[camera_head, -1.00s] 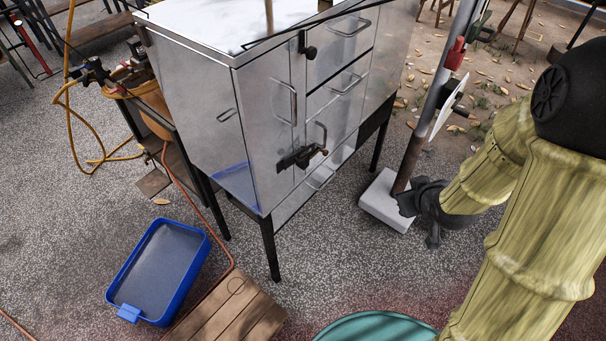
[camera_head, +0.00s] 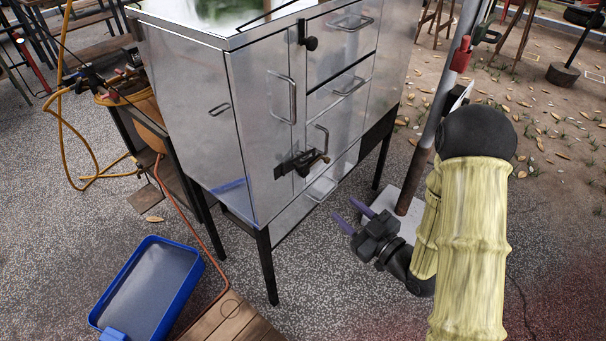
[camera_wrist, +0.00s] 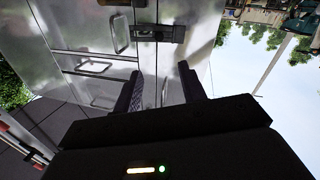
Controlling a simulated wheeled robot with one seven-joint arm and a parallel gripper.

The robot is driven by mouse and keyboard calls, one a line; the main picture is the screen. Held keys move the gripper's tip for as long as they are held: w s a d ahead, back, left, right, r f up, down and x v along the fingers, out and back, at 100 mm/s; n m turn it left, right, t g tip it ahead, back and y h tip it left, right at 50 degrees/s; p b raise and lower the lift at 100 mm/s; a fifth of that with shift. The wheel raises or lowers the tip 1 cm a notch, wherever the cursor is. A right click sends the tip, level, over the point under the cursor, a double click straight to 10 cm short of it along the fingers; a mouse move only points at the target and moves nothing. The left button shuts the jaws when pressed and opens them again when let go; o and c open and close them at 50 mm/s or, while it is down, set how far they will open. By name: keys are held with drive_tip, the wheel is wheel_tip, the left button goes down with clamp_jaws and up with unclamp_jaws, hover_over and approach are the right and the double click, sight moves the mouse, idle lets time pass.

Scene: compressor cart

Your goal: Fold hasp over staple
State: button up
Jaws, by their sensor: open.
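The dark hasp (camera_head: 297,163) is a flat plate across the seam between the two front doors of a steel cabinet (camera_head: 262,130). A small brass-coloured piece with a dark stem sits at its right end; whether it belongs to the staple is too small to tell. The hasp also shows in the wrist view (camera_wrist: 158,33), at the top, beyond my fingers. I cannot tell if the leaf lies over the staple. My gripper (camera_head: 346,208) is open and empty, in front of and below the hasp, apart from the cabinet. Its two fingers show in the wrist view (camera_wrist: 158,84).
A grey post on a pale base (camera_head: 411,190) stands close behind my gripper. A blue tray (camera_head: 190,292) and a wooden board (camera_head: 232,322) lie at front left. A hose and side stand flank the cabinet's left. Door handles (camera_head: 292,98) stick out near the hasp.

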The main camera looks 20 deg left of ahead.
sight(301, 169)
drive_tip(key=shift+w, duration=0.1)
drive_tip(key=x, duration=1.7)
drive_tip(key=shift+a, duration=0.2)
drive_tip(key=shift+c, duration=0.2)
clamp_jaws()
